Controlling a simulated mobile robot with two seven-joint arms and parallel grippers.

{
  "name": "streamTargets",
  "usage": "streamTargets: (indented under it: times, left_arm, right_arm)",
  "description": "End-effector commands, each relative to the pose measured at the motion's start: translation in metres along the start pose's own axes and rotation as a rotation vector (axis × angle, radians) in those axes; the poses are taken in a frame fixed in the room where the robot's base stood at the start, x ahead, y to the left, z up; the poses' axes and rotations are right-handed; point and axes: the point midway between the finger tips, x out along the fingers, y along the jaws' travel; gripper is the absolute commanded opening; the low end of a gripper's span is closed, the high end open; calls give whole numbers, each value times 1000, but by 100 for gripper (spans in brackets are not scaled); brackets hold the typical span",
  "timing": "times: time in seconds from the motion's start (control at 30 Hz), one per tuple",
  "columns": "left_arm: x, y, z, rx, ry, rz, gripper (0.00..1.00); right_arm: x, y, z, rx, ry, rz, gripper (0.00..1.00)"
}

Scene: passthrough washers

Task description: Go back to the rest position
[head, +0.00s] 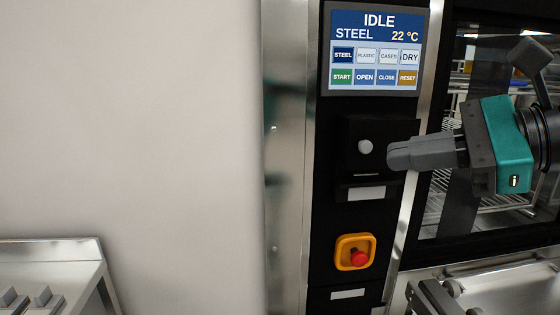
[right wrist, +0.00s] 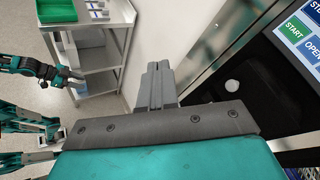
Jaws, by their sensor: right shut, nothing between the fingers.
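My right gripper (head: 400,155) comes in from the right in the head view, its grey fingers closed together and empty.
The washer's screen (head: 375,50) reads IDLE, STEEL, 22 °C. A red emergency button (head: 358,257) sits below the knob. A glass door (head: 480,110) with racks behind it is at the right. A steel shelf cart (right wrist: 105,58) stands by the wall.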

Motion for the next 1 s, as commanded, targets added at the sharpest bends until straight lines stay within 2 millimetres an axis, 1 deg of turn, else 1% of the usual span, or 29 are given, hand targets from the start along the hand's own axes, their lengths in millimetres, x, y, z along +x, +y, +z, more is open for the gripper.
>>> streamTargets:
  times: [0.03, 0.07, 0.1, 0.17, 0.23, 0.27, 0.3, 0.37, 0.4, 0.47, 0.5, 0.57, 0.6, 0.67, 0.7, 0.77, 0.8, 0.87, 0.9, 0.97, 1.0]
  left_arm:
    - [0, 0, 0, 0, -1, 0, 43]
    - [-1, 0, 1, 0, -2, 0, 43]
    - [-1, 0, 1, -1, -3, 0, 43]
    - [-1, 0, 2, -1, -4, 0, 43]
    - [-2, 0, 2, -1, -5, 0, 43]
    - [-2, 0, 2, -1, -6, 0, 43]
    - [-2, 0, 3, -1, -7, 0, 43]
    - [-3, 1, 4, -2, -10, 1, 43]
    - [-3, 1, 5, -2, -12, 1, 43]
    - [-4, 1, 6, -2, -13, 1, 43]
    - [-4, 1, 6, -2, -14, 1, 43]
    - [-4, 1, 6, -2, -15, 1, 43]
    - [-4, 1, 6, -2, -15, 1, 43]
    - [-4, 1, 6, -2, -15, 1, 43]
    - [-4, 1, 6, -3, -15, 1, 43]
    - [-4, 1, 6, -2, -16, 1, 43]
    - [-4, 1, 6, -2, -16, 1, 43]
    - [-4, 1, 6, -2, -16, 1, 43]
    - [-4, 1, 6, -2, -16, 1, 43]
    - [-4, 1, 6, -2, -16, 1, 43]
    - [-5, 1, 6, -2, -16, 1, 43]
  right_arm:
    - [17, 12, -3, 150, -102, 54, 0]
    - [24, 16, -2, 241, -163, 78, 0]
    - [32, 22, -3, 368, -242, 107, 0]
    - [43, 26, -6, 567, -356, 140, 0]
    - [52, 28, -14, 811, -479, 166, 0]
    - [56, 28, -19, 918, -531, 173, 0]
    - [60, 28, -28, 1063, -595, 178, 0]
    - [66, 27, -46, 1290, -686, 174, 0]
    - [70, 27, -62, 1442, -744, 164, 0]
    - [76, 30, -90, 1674, -825, 137, 0]
    - [79, 33, -112, 1830, -878, 110, 0]
    - [85, 44, -147, 2067, -950, 59, 0]
    - [89, 55, -173, 2224, -995, 12, 0]
    - [94, 77, -213, 2460, -1059, -70, 0]
    - [96, 95, -238, 2606, -1096, -134, 0]
    - [99, 126, -272, 2808, -1147, -237, 0]
    - [101, 148, -292, -2871, 1150, 308, 0]
    - [102, 184, -319, -2699, 1054, 378, 0]
    - [102, 208, -333, -2591, 998, 417, 0]
    - [102, 242, -350, -2449, 927, 468, 0]
    - [101, 263, -358, -2366, 887, 496, 0]
